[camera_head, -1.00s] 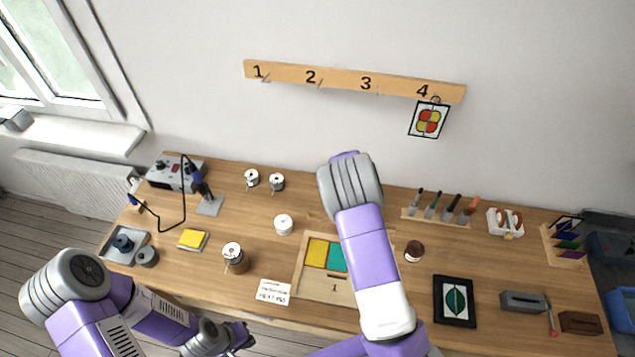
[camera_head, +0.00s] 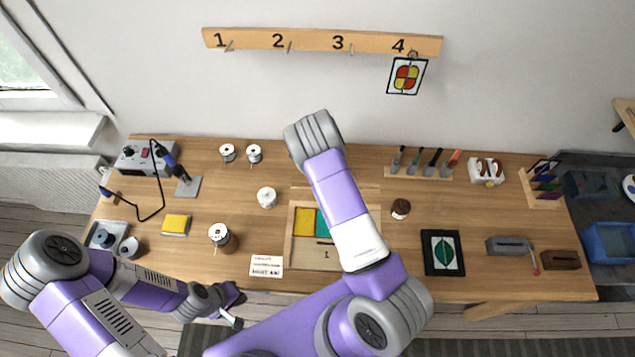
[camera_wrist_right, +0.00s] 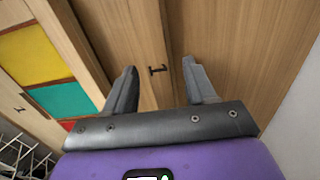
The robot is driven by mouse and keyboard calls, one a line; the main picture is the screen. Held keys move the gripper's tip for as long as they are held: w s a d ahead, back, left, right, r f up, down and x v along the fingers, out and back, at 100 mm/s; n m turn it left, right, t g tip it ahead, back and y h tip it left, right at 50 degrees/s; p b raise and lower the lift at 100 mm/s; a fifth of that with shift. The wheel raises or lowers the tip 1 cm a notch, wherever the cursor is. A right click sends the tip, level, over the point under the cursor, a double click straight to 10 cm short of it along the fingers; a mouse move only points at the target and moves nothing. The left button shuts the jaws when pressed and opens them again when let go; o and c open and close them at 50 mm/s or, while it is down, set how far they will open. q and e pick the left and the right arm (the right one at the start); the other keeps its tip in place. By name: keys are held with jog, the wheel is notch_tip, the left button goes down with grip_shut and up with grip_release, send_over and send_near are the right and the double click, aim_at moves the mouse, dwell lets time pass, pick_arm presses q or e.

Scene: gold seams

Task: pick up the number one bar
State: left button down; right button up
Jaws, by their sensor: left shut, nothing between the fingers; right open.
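A flat wooden bar (camera_wrist_right: 140,35) with a small dark 1 mark lies on the table in the right wrist view. In the head view a pale strip (camera_head: 368,187), which looks like this bar, shows behind the wooden tray and is partly hidden by my right arm. My right gripper (camera_wrist_right: 160,68) is open above it, with the 1 mark between its fingertips in the picture; I see no contact. My right fingers are hidden in the head view. My left gripper (camera_head: 234,318) is shut and empty, off the table's front edge.
The wooden tray (camera_head: 298,258) with yellow and teal panels lies beside the bar. A white jar (camera_head: 267,198) stands left and a dark jar (camera_head: 401,209) right. A tool rack (camera_head: 419,176) is at the back right. A numbered wall rail (camera_head: 318,42) hangs above.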

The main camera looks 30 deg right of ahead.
jog(key=shift+f, duration=0.2)
dwell(0.5)
grip_shut()
dwell(0.3)
jog(key=shift+r, duration=0.1)
